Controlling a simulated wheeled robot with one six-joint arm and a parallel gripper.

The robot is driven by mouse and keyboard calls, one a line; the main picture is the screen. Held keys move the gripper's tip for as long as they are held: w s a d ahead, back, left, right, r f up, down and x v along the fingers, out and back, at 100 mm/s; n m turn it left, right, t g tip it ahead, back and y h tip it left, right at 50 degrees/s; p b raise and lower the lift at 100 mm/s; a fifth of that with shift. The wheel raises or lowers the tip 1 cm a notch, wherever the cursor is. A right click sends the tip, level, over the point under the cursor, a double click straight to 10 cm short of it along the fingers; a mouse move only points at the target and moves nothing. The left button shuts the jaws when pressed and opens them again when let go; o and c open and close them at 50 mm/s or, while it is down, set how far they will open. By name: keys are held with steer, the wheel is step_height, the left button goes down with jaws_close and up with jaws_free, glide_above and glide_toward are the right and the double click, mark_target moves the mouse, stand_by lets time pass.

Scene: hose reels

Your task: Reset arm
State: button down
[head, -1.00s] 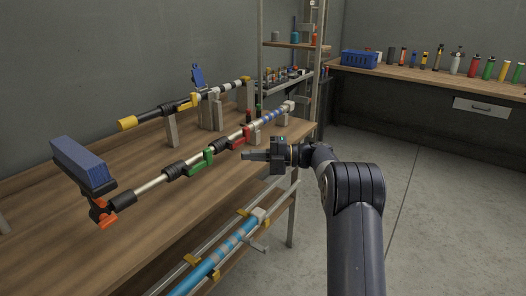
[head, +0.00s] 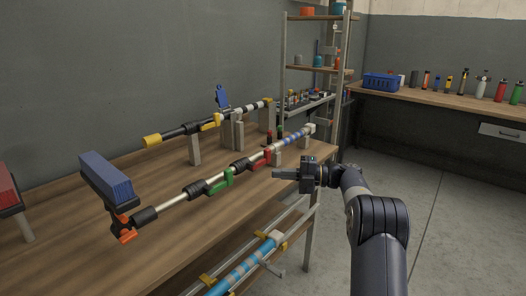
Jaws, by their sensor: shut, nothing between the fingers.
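My gripper (head: 284,174) is at the end of my dark arm, right of centre in the head view. Its fingers point left and are shut with nothing between them. It appears over the right front edge of the wooden workbench (head: 75,250), near the long pole with green and red clamps (head: 172,205). It looks apart from the pole, though the exact gap is hard to judge. The pole lies on supports and has a blue block (head: 106,176) at its near end. My arm comes up from the lower right.
A second pole with a yellow end (head: 152,141) rests on grey stands behind. A blue striped tube (head: 243,265) lies on the lower shelf. A metal shelf rack (head: 318,70) stands behind. A far bench with a blue basket (head: 381,82) is at the right. The floor (head: 435,215) there is clear.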

steer(key=s+a, duration=0.4)
steer(key=a, duration=0.4)
steer(key=shift+s+a, duration=0.25)
steer(key=shift+a, duration=0.1)
